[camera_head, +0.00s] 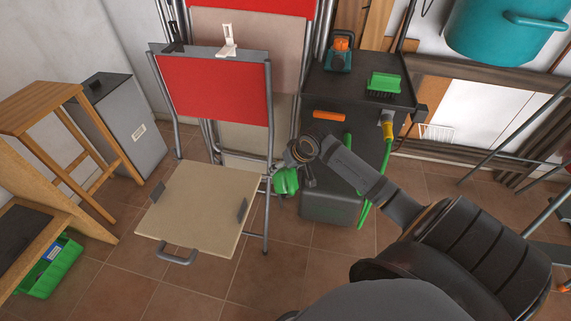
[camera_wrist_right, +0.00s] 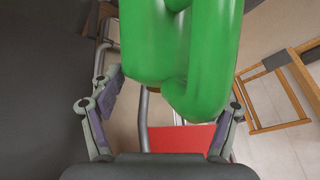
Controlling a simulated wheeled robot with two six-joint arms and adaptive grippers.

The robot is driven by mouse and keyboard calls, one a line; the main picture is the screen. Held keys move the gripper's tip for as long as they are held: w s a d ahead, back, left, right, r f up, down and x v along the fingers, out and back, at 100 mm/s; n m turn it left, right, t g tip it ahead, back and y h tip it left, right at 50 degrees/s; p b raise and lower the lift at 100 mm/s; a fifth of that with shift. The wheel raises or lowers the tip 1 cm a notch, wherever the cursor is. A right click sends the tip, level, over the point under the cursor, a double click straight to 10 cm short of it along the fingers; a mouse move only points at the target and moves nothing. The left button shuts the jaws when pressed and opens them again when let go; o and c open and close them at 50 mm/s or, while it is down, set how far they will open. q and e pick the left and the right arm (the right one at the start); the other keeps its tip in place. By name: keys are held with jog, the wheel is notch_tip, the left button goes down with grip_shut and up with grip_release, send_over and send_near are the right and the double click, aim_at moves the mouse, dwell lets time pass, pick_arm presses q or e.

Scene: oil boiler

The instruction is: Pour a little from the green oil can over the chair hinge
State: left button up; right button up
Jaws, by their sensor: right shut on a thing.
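The green oil can (camera_head: 286,181) is in my right gripper (camera_head: 281,170), beside the right edge of the chair seat. In the right wrist view the can (camera_wrist_right: 178,50) fills the upper middle, between the two fingers of the gripper (camera_wrist_right: 166,98). The chair (camera_head: 213,90) is a folding one with a red back, grey tube frame and beige seat (camera_head: 195,213). The can is close to the chair's right side, where seat and frame meet. I cannot make out the hinge itself, or whether any oil flows. My left gripper is not in view.
A dark cart (camera_head: 355,85) with a green brush (camera_head: 383,83) stands behind my right arm. A grey bin (camera_head: 123,122) and a wooden stool (camera_head: 45,105) stand at left. A green crate (camera_head: 48,268) is at lower left. Tiled floor in front is clear.

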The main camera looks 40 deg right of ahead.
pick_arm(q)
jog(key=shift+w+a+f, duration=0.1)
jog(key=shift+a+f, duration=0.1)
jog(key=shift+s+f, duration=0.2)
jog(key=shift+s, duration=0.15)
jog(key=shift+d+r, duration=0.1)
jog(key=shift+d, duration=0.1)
pick_arm(e)
jog(key=shift+s+f, duration=0.1)
jog(key=shift+f, duration=0.1)
jog(key=shift+s+a+f+t+h, duration=0.15)
jog(key=shift+s+f+t+h, duration=0.2)
jog(key=shift+f+t, duration=0.25)
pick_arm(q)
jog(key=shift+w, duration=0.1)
pick_arm(e)
jog(key=shift+s+a+f+t, duration=0.1)
jog(key=shift+f+t, duration=0.1)
jog(key=shift+t, duration=0.2)
